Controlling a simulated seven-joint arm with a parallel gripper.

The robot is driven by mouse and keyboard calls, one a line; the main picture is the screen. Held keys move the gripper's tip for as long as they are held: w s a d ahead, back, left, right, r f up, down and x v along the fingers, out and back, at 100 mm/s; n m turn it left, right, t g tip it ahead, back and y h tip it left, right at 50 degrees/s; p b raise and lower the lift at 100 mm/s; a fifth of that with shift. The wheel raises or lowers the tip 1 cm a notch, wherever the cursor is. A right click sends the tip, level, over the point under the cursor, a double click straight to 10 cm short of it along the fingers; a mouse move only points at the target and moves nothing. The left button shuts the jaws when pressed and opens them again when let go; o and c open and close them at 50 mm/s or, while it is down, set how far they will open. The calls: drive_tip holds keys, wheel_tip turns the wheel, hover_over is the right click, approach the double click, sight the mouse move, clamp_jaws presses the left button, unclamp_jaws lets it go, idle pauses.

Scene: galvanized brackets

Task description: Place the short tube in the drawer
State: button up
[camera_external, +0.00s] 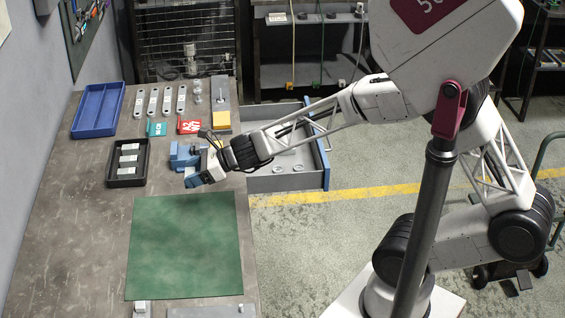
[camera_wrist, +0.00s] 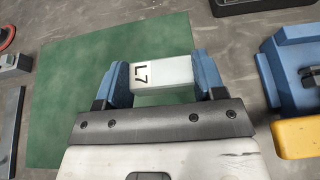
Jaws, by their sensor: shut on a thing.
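My gripper (camera_external: 193,180) is near the table's right edge, just beyond the green mat and in front of the blue vise. In the wrist view its blue fingers (camera_wrist: 163,78) are shut on a short, pale, box-shaped piece (camera_wrist: 168,70) marked L7, apparently the short tube. They grip it at its two ends, above the table. The piece cannot be made out in the external view. The open grey drawer (camera_external: 262,184) with a blue front (camera_external: 321,160) is to the right of my gripper, beside the table. A few flat rings (camera_external: 290,168) lie in it.
The green mat (camera_external: 183,245) is bare. A black tray (camera_external: 125,182) with several pale pieces stands to the left. The blue vise (camera_external: 183,154) is close behind my gripper. A blue tray (camera_external: 98,110) and flat brackets (camera_external: 167,101) lie farther back. My arm crosses above the drawer.

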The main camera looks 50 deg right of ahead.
drive_tip(key=s+a+f+n+g+y, duration=0.1)
drive_tip(key=s, duration=0.6)
drive_tip(key=s+a+f+n+g+y, duration=0.1)
drive_tip(key=s+a+n+g, duration=0.1)
drive_tip(key=s, duration=0.5)
drive_tip(key=s+a+f+n+g+y, duration=0.1)
drive_tip(key=s+a+f, duration=0.1)
drive_tip(key=s, duration=0.5)
drive_tip(key=shift+s+n+g, duration=0.3)
drive_tip(key=shift+s+g, duration=0.1)
hover_over(186, 240)
drive_tip(key=shift+f, duration=0.8)
drive_tip(key=shift+f, duration=1.75)
drive_tip(key=shift+f, duration=0.1)
drive_tip(key=o, duration=1)
